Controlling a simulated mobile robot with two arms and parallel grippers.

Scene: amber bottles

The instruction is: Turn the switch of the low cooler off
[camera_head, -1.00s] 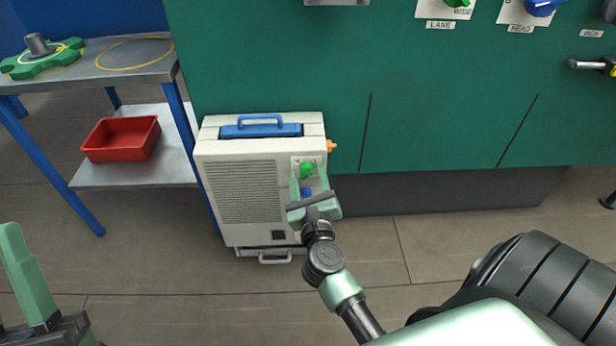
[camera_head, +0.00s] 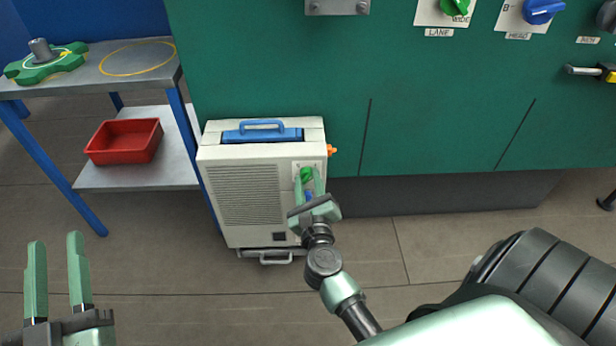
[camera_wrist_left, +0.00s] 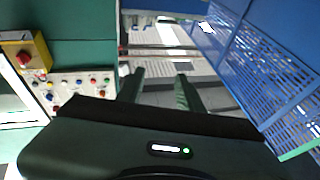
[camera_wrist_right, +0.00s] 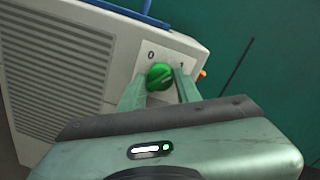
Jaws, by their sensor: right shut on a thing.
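The low cooler (camera_head: 290,150) is a cream box with a grille and a blue top handle, standing on the floor against the green cabinet. Its green switch knob (camera_head: 307,173) is on the upper right of the front; in the right wrist view the knob (camera_wrist_right: 160,77) sits on a plate marked 0 and 1. My right gripper (camera_head: 310,184) reaches it from the front, its fingers closed on either side of the knob. Which mark the knob points to is hard to tell. My left gripper (camera_head: 57,270) is open and empty, at the lower left, away from the cooler.
A blue button (camera_head: 308,196) sits below the knob, partly hidden by my gripper. An orange part (camera_head: 331,150) sticks out of the cooler's right side. A metal table (camera_head: 135,75) with a red bin (camera_head: 124,141) on its lower shelf stands to the left. The floor in front is clear.

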